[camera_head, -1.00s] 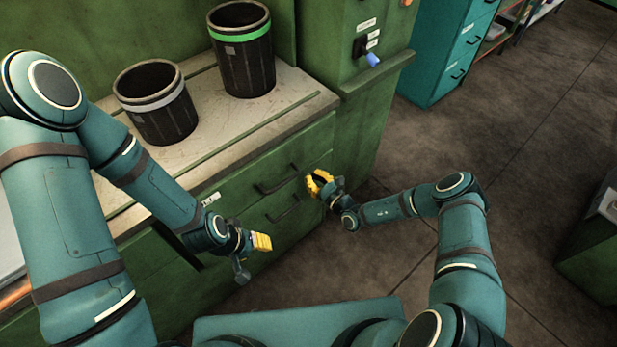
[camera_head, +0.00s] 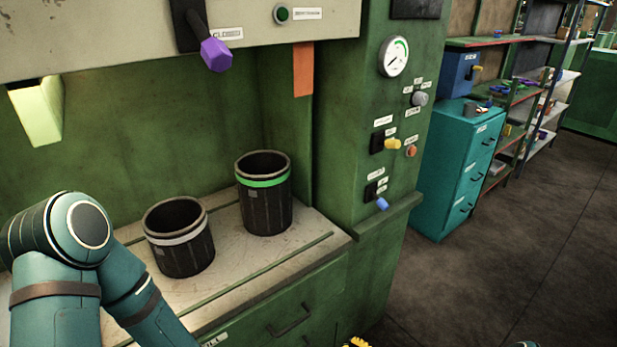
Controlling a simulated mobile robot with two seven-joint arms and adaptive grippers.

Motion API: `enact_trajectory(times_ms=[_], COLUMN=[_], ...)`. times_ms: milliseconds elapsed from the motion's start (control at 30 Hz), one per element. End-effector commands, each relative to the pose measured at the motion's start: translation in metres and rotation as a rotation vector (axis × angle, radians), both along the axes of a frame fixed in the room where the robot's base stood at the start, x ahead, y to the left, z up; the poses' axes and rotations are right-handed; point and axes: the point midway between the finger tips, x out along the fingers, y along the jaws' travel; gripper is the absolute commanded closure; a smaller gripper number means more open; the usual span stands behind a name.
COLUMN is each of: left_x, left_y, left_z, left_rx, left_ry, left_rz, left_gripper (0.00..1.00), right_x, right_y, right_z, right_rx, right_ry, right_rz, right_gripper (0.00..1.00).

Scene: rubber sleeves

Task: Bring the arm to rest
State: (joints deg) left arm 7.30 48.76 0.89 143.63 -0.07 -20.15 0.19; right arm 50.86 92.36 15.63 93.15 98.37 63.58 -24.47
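My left arm comes in at the lower left, its elbow bent beside the workbench. Its gripper is below the bottom edge of the view. Of my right gripper (camera_head: 355,342), only a bit of yellow shows at the bottom edge, close to the green bench front. Its fingers are mostly cut off, so I cannot tell whether it is open or shut.
A dark bin with a white band (camera_head: 180,255) and one with a green band (camera_head: 264,215) stand on the bench (camera_head: 225,262). A control panel (camera_head: 392,120) with gauge and knobs rises right of them. A teal cabinet (camera_head: 455,185) and shelves stand farther right. The floor there is clear.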

Motion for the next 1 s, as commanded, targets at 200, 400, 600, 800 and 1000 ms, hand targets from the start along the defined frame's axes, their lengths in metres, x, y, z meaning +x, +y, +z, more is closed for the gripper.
enact_trajectory(times_ms=[200, 400, 600, 800, 1000], left_x=[0.0, 0.0, 0.0, 0.0, 0.0], left_y=[0.0, 0.0, 0.0, 0.0, 0.0], left_z=[0.0, 0.0, 0.0, 0.0, 0.0], left_rx=[0.0, 0.0, 0.0, 0.0, 0.0], left_ry=[0.0, 0.0, 0.0, 0.0, 0.0], left_rz=[0.0, 0.0, 0.0, 0.0, 0.0], left_gripper=[0.57, 0.57, 0.57, 0.57, 0.57], right_x=[-0.039, -0.136, -0.196, -0.196, -0.184], right_y=[0.061, 0.102, 0.074, 0.045, 0.045], right_z=[0.021, 0.038, 0.05, 0.082, 0.116], right_rx=[-0.121, -0.483, -0.972, -1.448, -1.692], right_ry=[0.021, 0.02, -0.115, -0.414, -0.681], right_rz=[0.366, 0.957, 1.365, 1.519, 1.491], right_gripper=[1.0, 1.0, 1.0, 1.0, 1.0])
